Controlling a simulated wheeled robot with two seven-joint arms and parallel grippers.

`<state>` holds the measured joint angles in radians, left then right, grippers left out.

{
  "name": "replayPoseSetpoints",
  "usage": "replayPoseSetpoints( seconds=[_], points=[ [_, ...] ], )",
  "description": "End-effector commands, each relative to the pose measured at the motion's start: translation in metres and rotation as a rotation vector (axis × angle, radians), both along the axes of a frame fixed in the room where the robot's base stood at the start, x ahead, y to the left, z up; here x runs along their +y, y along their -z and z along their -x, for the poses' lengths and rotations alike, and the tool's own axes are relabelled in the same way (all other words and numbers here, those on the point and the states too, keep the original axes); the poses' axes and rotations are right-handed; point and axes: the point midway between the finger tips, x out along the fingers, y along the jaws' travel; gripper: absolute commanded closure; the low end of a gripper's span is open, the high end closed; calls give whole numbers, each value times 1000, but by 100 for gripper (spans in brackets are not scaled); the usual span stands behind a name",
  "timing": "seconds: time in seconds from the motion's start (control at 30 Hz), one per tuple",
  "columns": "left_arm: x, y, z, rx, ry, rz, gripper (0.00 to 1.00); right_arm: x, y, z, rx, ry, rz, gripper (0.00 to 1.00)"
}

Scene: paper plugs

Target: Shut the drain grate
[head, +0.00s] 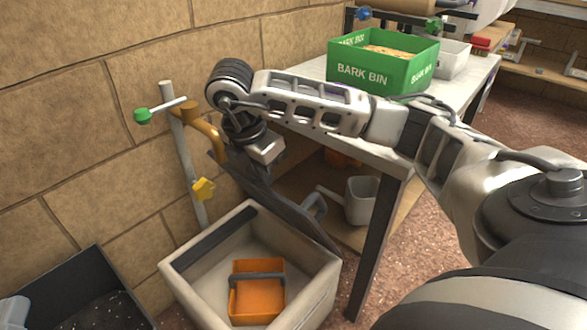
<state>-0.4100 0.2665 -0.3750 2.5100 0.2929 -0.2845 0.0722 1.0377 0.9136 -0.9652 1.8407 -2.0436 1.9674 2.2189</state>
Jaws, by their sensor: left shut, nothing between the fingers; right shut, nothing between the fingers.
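The drain grate (285,205) looks like a dark, narrow panel with a grey loop handle (317,210) on its right side. It stands tilted up over the back right of a pale sink basin (180,272), so the basin is open at the top. My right arm reaches in from the right, and my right gripper (266,152) is shut and empty at the upper part of the grate. I cannot tell whether it touches the grate. My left gripper is not in view.
An orange basket (244,303) sits inside the basin. A pipe (192,165) with green and yellow handles stands behind it against the wall. A table (378,160) with a green bark bin (345,75) is at right. A dark tray (98,262) is at lower left.

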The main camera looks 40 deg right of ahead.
Motion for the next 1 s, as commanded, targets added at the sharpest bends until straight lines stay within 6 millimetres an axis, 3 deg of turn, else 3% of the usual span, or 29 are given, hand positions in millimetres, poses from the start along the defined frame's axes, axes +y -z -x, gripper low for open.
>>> replayPoseSetpoints(
  seconds=[0.6,1.0],
  points=[
    [0,8,0,0,0,0,100,48,28,4,3,-3,-2,100],
    [0,8,0,-2,2,-2,100,50,29,5,2,-2,-1,100]
  ],
)
